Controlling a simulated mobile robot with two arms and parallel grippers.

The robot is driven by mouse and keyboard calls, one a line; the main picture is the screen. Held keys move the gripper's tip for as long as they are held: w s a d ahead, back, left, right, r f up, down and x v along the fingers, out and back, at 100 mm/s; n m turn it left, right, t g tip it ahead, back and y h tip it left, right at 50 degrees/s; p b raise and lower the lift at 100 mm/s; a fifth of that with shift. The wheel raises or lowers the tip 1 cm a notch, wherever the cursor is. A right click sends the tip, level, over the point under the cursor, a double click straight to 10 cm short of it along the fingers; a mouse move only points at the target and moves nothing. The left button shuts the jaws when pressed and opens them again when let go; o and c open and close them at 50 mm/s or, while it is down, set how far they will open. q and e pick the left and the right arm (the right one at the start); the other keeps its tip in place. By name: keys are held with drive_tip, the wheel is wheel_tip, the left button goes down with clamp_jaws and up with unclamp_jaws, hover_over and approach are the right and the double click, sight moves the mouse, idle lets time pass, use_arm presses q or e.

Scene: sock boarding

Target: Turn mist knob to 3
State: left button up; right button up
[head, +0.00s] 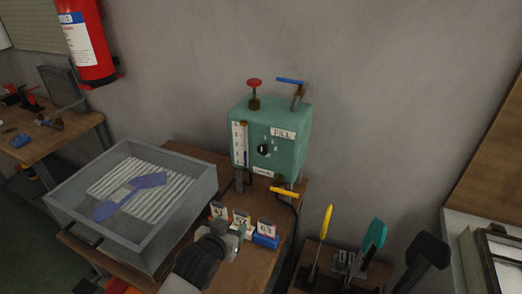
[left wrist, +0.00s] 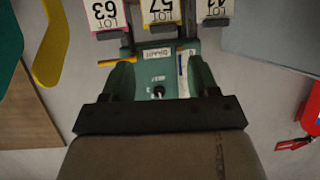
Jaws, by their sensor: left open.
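The mist knob appears to be the round black knob (head: 264,149) on the front of a teal box (head: 292,152) by the wall. Small marks around it are too small to read. In the left wrist view, which is upside down, the knob (left wrist: 158,91) shows between the fingers. My left gripper (head: 236,230) is in front of and below the box, near the lot cards. Its fingers (left wrist: 164,74) are open, with nothing held, and apart from the knob. My right gripper is out of view.
Lot cards (head: 240,216) on small blocks stand below the box. A red valve (head: 254,83), blue lever (head: 290,80) and yellow lever (head: 285,193) stick out from it. A grey tray (head: 196,199) with a purple-blue sock (head: 146,181) is left; upright tools (head: 374,235) stand right.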

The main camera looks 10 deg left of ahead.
sight(262, 150)
use_arm(q)
drive_tip(key=w+d+r+t+h, duration=0.2)
drive_tip(key=w+r+t, duration=0.3)
drive_tip(key=w+r, duration=0.5)
drive_tip(key=shift+m, duration=0.4)
drive_tip(key=w, duration=0.3)
drive_tip(key=w+d+p, duration=0.1)
drive_tip(key=w, duration=0.2)
drive_tip(key=w+d, duration=0.1)
drive_tip(key=w, duration=0.2)
drive_tip(key=shift+w+r, duration=0.1)
drive_tip(key=shift+r, duration=0.2)
drive_tip(key=c, duration=0.9)
